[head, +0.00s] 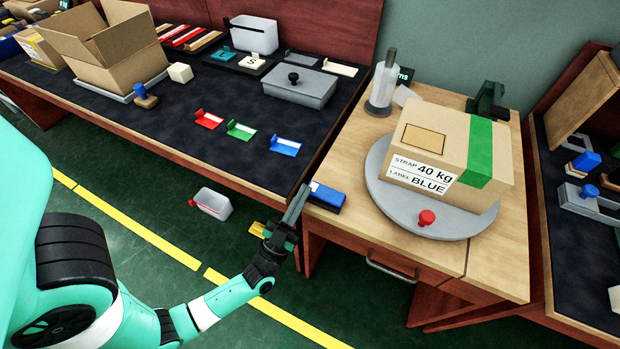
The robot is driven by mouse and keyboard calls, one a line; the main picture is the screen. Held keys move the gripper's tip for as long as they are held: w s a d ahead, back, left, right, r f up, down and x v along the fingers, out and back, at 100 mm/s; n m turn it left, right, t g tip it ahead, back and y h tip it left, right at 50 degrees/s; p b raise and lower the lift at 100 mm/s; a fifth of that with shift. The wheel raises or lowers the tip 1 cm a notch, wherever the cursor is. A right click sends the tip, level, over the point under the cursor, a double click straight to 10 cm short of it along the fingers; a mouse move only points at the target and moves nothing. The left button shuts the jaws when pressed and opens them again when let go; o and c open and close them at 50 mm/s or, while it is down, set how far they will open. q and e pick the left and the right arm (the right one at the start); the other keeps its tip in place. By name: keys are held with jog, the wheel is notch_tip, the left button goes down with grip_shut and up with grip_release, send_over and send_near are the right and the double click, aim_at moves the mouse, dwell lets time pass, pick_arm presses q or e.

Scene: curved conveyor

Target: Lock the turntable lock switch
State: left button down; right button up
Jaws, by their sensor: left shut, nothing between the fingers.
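The grey round turntable (400,205) sits on the light wooden table and carries a cardboard box (455,125) with a green strap and a label reading "STRAP 40 kg, LABEL BLUE". A red knob (427,217) stands on the turntable's front rim. A blue block with a dark base (327,197) is at the table's left front corner. I cannot tell which of these two is the lock switch. My left gripper (299,203) is shut and empty, pointing up just left of the blue block; whether it touches is unclear. My right gripper is not in view.
A clear-grey dispenser (384,82) and a dark green device (488,100) stand behind the turntable. The dark bench (180,110) at left holds an open carton, trays and coloured cards. A drawer handle (392,268) juts from the wooden table's front.

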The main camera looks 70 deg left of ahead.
pick_arm(q)
jog(key=shift+w+a, duration=0.35)
jog(key=shift+a, duration=0.1)
jog(key=shift+s+d+f, duration=0.1)
jog(key=shift+s+d, duration=0.5)
jog(key=r+p, duration=0.1)
jog(key=a+r+p, duration=0.1)
jog(key=r+p, duration=0.2)
jog(key=r, duration=0.1)
jog(key=shift+w+a+r, duration=0.1)
jog(key=shift+w+a, duration=0.15)
jog(key=shift+a, duration=0.05)
jog(key=s+d+f, duration=0.4)
jog(key=d+f, duration=0.2)
jog(key=f, duration=0.1)
jog(key=shift+s+d+f, duration=0.15)
jog(key=shift+s+d, duration=0.1)
jog(key=shift+s, duration=0.15)
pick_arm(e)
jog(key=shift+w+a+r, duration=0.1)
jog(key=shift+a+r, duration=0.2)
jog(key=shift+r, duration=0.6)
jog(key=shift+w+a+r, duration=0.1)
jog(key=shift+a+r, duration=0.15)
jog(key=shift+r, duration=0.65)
